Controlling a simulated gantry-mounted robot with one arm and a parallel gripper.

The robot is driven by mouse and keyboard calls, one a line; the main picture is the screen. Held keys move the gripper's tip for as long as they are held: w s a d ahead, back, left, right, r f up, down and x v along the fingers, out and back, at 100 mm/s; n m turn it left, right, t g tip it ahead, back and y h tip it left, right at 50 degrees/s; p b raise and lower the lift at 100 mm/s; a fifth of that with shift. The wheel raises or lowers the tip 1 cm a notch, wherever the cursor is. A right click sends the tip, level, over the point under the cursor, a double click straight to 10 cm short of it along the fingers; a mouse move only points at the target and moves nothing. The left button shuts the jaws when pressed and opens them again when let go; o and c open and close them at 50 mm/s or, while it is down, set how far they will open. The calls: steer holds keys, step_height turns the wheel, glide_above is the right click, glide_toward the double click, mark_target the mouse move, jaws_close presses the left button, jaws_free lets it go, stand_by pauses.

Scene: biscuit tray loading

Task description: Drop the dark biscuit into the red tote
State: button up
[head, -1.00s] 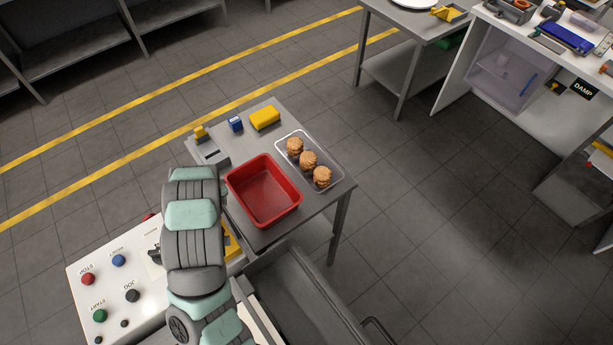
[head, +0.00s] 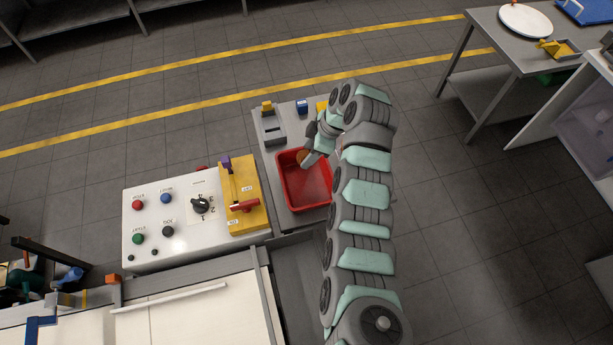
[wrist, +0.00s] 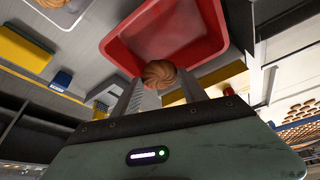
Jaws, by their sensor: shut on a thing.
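The dark biscuit, brown and round with a ridged top, is held between the two fingertips of my gripper (wrist: 158,85) in the wrist view (wrist: 160,73). The height above the rim is hard to tell.
A clear tray (wrist: 72,20) with a lighter biscuit shows at the wrist view's top left; my arm hides it in the head view. A yellow block (wrist: 22,50) and a blue block (head: 302,106) stand nearby. A control panel (head: 150,222) is left of the tote.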

steer(key=shift+s+f, duration=0.1)
steer(key=shift+f, duration=0.15)
steer(key=shift+f+b, duration=0.8)
steer(key=shift+f, duration=1.9)
steer(key=o, duration=0.9)
steer(key=b+v, duration=0.1)
steer(key=v, duration=0.9)
steer(key=shift+d+r+b, duration=0.1)
steer(key=shift+r+b, duration=0.2)
steer(key=shift+r, duration=0.1)
steer(key=shift+d, duration=0.1)
